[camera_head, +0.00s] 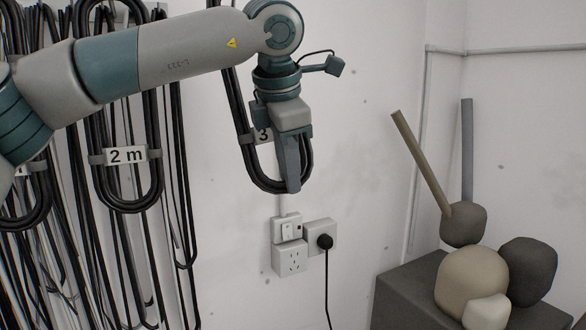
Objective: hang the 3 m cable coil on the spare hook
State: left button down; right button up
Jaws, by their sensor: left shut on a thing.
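The 3 m cable coil (241,118) is a black looped cable with a white tag (264,136) on which a "3" shows. It hangs upright in front of the white wall at the picture's centre. My left gripper (291,182) points down over the coil's right side and is shut on it. The gripper hides part of the tag and of the loop. The spare hook cannot be made out. My right gripper is not in view.
A coil tagged "2 m" (126,156) and several other black cables hang at the left. Wall sockets (289,256) with a plugged-in black cord (327,280) are below the coil. Rounded objects (470,280) stand on a dark box (405,300) at the right.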

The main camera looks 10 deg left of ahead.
pick_arm(q)
jog(key=shift+w+a+f, duration=0.55)
jog(key=shift+w, duration=0.25)
jog(key=shift+w+a+f, duration=0.5)
jog(key=shift+w+f, duration=0.05)
jog(key=shift+w, duration=0.25)
jog(key=c, duration=1.5)
grip_release()
jog(key=shift+s+b, duration=0.1)
jog(key=shift+b, duration=0.2)
